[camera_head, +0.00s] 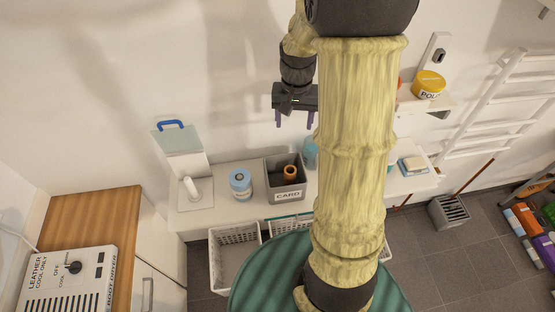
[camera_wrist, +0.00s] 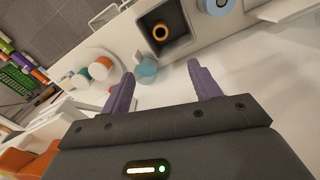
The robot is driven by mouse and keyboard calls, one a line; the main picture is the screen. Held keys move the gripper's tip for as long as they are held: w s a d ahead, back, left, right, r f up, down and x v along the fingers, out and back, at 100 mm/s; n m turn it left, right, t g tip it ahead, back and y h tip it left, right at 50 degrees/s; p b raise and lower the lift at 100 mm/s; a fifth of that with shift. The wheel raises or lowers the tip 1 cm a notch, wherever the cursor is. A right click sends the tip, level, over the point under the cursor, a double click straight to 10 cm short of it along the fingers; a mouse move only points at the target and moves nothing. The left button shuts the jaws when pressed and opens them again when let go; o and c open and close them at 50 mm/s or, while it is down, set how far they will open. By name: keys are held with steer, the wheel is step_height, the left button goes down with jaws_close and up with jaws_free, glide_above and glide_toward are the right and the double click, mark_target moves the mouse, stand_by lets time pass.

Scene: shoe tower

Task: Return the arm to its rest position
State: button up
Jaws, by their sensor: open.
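My gripper (camera_head: 295,118) is raised in front of the white wall, above the bench with the grey bin. Its two purple fingers point down, spread apart, with nothing between them. In the wrist view my gripper (camera_wrist: 158,82) shows both fingers apart and empty. My pale yellow arm rises through the middle of the head view and hides part of the bench behind it.
The white bench (camera_head: 222,212) holds a grey bin labelled CARD (camera_head: 287,195) with an orange-rimmed tube inside, a blue-lidded jar (camera_head: 240,183) and a white dispenser. White baskets (camera_head: 232,260) stand below. A yellow tin (camera_head: 428,84) sits on a wall shelf at right, beside a white rack (camera_head: 490,105).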

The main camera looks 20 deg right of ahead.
steer(key=s+a+f+n+t+b, duration=0.2)
steer(key=s+a+n, duration=0.3)
steer(key=s+a, duration=0.4)
steer(key=shift+s+f+t+b, duration=0.3)
steer(key=shift+s+f+b, duration=0.1)
steer(key=shift+s+b, duration=0.25)
steer(key=shift+a, duration=0.1)
